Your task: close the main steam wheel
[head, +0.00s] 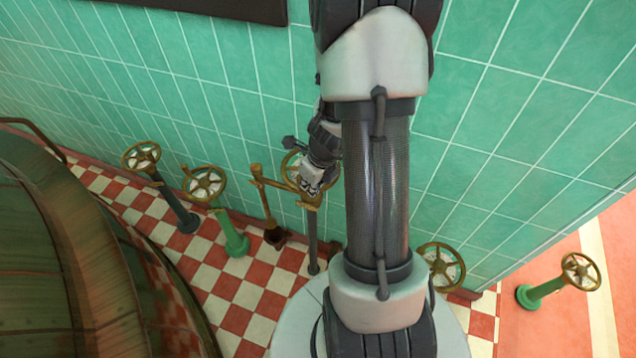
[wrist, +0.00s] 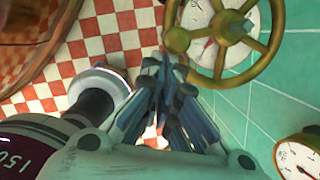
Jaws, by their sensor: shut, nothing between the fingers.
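A brass handwheel (head: 290,163) on a dark post stands by the green wall, partly hidden behind my gripper (head: 311,188). No label shows which wheel is the main steam one. In the wrist view a brass wheel (wrist: 247,76) fills the upper right, with a round knob (wrist: 177,40) on its rim at the left. My gripper (wrist: 168,72) is shut and empty, its fingertips just below that knob. I cannot tell whether they touch the wheel.
More brass wheels stand at the left (head: 142,156), on a green post (head: 204,182), beside my arm (head: 440,266) and far right (head: 581,271). A copper kettle (head: 60,260) fills the left. A gauge (wrist: 300,160) shows lower right.

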